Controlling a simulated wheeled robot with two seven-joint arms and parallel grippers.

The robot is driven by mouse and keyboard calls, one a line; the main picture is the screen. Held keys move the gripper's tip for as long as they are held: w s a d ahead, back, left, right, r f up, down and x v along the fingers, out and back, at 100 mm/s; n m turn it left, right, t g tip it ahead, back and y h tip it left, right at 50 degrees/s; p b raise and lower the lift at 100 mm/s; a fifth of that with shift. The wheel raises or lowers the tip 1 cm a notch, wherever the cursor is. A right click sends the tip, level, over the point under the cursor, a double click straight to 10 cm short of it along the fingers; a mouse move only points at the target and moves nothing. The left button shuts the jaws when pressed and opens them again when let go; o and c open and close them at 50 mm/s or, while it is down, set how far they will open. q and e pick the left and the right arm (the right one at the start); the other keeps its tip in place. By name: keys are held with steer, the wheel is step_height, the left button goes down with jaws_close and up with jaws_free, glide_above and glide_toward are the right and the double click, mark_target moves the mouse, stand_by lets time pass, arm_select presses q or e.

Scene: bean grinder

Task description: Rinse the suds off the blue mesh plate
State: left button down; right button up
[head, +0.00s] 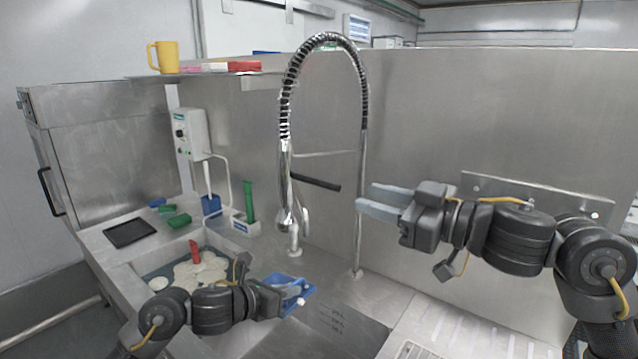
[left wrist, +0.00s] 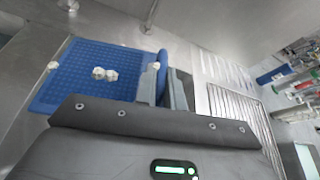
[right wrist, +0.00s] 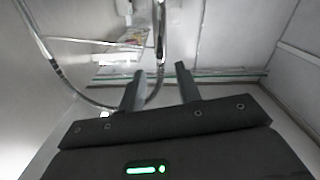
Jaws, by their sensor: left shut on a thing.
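My right gripper (head: 362,199) is raised beside the tall spring-hose faucet (head: 285,140), pointing left. In the right wrist view its two fingers (right wrist: 158,85) are apart and nothing shows held between them. The faucet's spray head (head: 288,212) hangs above and behind the plate.
The basin (head: 200,268) at left holds foam and a red object (head: 194,251). A black tray (head: 130,232), green blocks (head: 178,219) and a blue cup (head: 210,205) stand on the counter behind it. A steel wall (head: 480,120) stands behind the faucet. A ribbed drainboard (head: 470,335) is at front right.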

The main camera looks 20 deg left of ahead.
mark_target(319, 183)
steer(key=x, duration=1.2)
steer(key=shift+d, duration=0.1)
jaws_close()
